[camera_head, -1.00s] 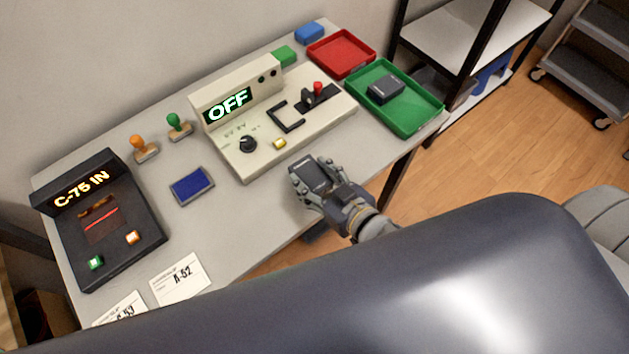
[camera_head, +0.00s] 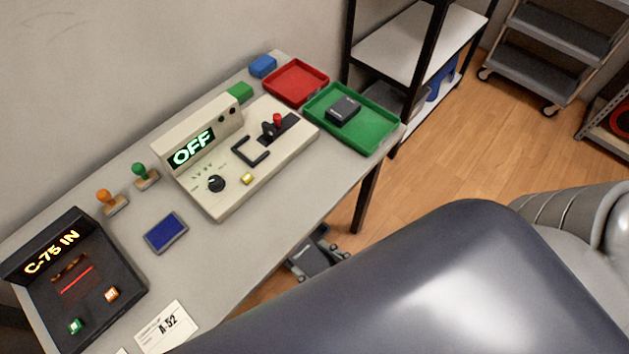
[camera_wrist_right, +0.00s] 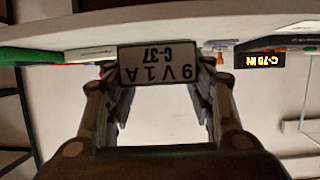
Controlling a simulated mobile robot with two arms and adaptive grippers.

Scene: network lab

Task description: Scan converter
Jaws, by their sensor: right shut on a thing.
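My right gripper (camera_head: 322,253) is shut on a small converter (camera_head: 311,262), just off the table's front edge in the head view. The right wrist view shows the converter (camera_wrist_right: 159,65) between the two fingers, its label reading "9V1A C-37" upside down. The black scanner (camera_head: 113,310) stands at the table's left end, its display reading "C-75 IN", with a red scan line, a green button and an orange button. It also shows at right in the wrist view (camera_wrist_right: 262,60). Another dark converter (camera_head: 343,109) lies in the green tray (camera_head: 379,137). My left gripper is out of view.
The beige tester (camera_head: 219,203) reads "OFF" mid-table. A red tray (camera_head: 296,83), green and blue blocks, two stamps, a blue ink pad (camera_head: 166,232) and an "A-52" card (camera_head: 167,327) sit on the table. A shelf (camera_head: 415,42) stands beyond the right end.

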